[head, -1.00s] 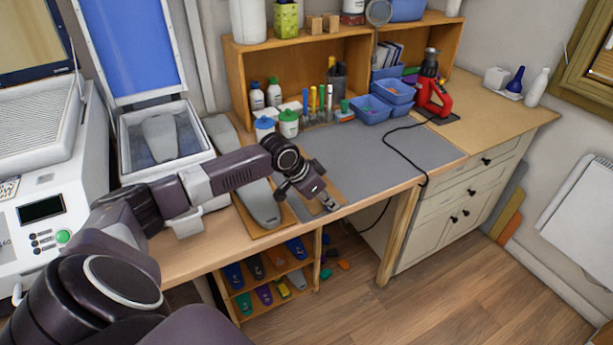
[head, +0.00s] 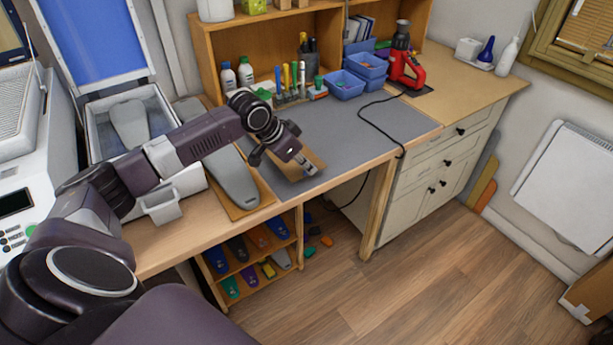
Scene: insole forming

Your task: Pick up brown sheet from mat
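A brown sheet (head: 315,158) lies on the grey mat (head: 385,122) near the mat's front left part. My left gripper (head: 310,171) points down to the right over the sheet and hides much of it. Its fingertips are at or just above the sheet, near the front edge of the table; I cannot tell whether they touch it. The fingers are too small to tell whether they are open or shut. My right gripper is not in view.
A grey foot-shaped form (head: 232,178) lies on a brown board left of the gripper. Bottles (head: 246,72), pens (head: 294,78), blue bins (head: 346,84) and a red tool (head: 407,68) stand behind. A black cable (head: 372,125) crosses the mat. The mat's right part is largely clear.

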